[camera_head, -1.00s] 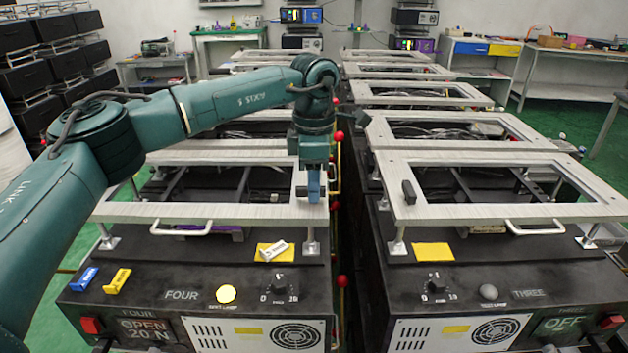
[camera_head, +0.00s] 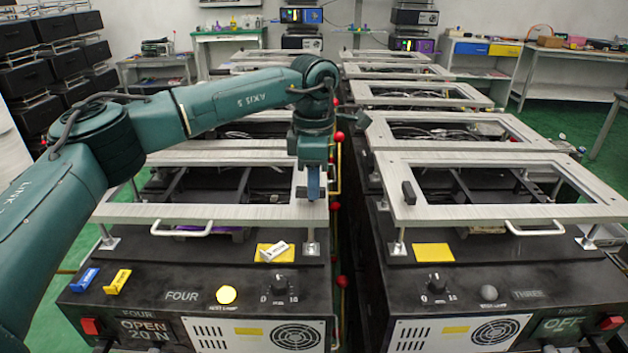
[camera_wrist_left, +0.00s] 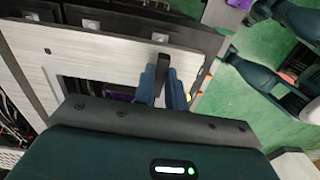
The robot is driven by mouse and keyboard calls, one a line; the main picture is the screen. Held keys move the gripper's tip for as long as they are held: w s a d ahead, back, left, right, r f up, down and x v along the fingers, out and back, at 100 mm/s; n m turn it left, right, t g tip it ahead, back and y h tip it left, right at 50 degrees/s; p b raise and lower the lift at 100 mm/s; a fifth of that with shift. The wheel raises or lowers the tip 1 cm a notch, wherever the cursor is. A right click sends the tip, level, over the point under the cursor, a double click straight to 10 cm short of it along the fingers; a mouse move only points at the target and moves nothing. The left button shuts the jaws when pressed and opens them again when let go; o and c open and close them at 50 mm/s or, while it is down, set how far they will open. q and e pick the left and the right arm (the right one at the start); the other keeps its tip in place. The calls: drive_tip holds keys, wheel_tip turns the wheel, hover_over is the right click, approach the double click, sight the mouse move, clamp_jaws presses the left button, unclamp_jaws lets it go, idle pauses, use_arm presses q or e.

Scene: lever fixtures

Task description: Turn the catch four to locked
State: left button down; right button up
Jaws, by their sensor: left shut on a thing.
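Fixture four is the near left black box, with FOUR (camera_head: 182,296) on its top and a front display (camera_head: 148,330) reading OPEN 20 N. A pale frame lid (camera_head: 180,212) lies over it. My left gripper (camera_head: 314,192) points down at the lid's right side. In the left wrist view, its blue fingers (camera_wrist_left: 162,88) are shut on the black catch (camera_wrist_left: 161,66), one on each side. In the head view the fingers hide most of this catch. My right gripper is in neither view.
Fixture three stands at the right across a narrow gap, with its own black catch (camera_head: 409,192) on its lid (camera_head: 480,212). Its display (camera_head: 562,325) reads OFF. Red knobs (camera_head: 339,136) stand in the gap.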

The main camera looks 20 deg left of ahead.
use_arm(q)
drive_tip(key=shift+r, duration=0.1)
drive_tip(key=m+p, duration=0.1)
drive_tip(key=m, duration=0.2)
drive_tip(key=shift+p, duration=0.3)
drive_tip(key=m, duration=0.3)
drive_tip(key=m+p, duration=0.1)
drive_tip(key=m, duration=0.1)
drive_tip(key=shift+s+m, duration=0.2)
drive_tip(key=shift+m, duration=0.2)
drive_tip(key=m, duration=0.4)
drive_tip(key=shift+s+a+m+p, duration=0.1)
drive_tip(key=shift+a+m+p, duration=0.05)
drive_tip(key=shift+m+p, duration=0.2)
drive_tip(key=shift+m, duration=1.95)
drive_tip(key=c, duration=1.4)
unclamp_jaws()
drive_tip(key=shift+c, duration=0.2)
